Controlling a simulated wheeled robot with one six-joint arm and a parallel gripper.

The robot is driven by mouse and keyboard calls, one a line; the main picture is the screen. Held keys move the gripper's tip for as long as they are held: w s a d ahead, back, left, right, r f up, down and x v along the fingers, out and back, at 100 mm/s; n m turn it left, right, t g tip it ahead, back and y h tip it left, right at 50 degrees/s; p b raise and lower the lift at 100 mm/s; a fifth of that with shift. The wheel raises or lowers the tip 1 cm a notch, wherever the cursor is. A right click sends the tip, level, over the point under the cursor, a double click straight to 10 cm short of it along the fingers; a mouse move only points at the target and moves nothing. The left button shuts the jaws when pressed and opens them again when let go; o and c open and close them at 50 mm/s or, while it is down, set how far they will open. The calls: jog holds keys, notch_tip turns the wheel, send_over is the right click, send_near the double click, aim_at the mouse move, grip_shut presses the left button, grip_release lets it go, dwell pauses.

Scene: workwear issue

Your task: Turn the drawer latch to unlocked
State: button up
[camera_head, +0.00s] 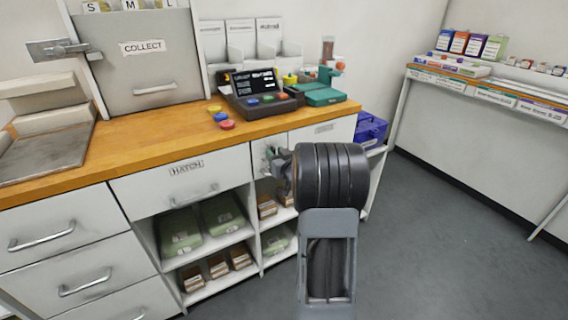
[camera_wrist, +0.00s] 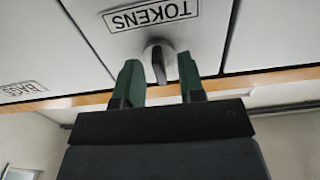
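The drawer latch (camera_wrist: 159,66) shows in the wrist view as a pale round base with a dark upright turning grip. It sits on the light drawer front beside the label "TOKENS" (camera_wrist: 151,14), which appears upside down. My gripper (camera_wrist: 160,84) is open, with one green-padded finger on each side of the latch grip. There are gaps between the grip and both fingers, so it is not held. In the head view my gripper (camera_head: 278,168) is at the small drawer right of the "HATCH" drawer (camera_head: 150,190). My wrist hides most of that drawer front.
The wooden counter (camera_head: 165,142) above carries a dark terminal (camera_head: 258,100), colored tokens (camera_head: 221,118) and a green device (camera_head: 318,92). Open shelves with green packs (camera_head: 180,232) and brown boxes lie below. A blue crate (camera_head: 370,130) stands right of the counter. Floor at right is clear.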

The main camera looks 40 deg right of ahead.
jog(key=s+a+p, duration=0.1)
jog(key=s, duration=1.2)
jog(key=shift+a, duration=0.4)
jog(key=shift+r, duration=0.1)
jog(key=w+a+r+g+h+p, duration=0.1)
jog(key=a+r+g+h+p, duration=0.1)
jog(key=a+r+g+p, duration=0.65)
jog(key=s+a+r+n+g+y+p, duration=0.1)
jog(key=s+a+r+g+y+p, duration=0.1)
jog(key=s+a+r+p, duration=0.4)
jog(key=s+a+r+g+y+p, duration=0.2)
jog(key=s+a+r+p, duration=0.4)
jog(key=a, duration=0.4)
jog(key=shift+s+a+r+n+g+y+p, duration=0.2)
jog(key=shift+s+a+n+g+y+p, duration=0.15)
jog(key=shift+g+p, duration=0.5)
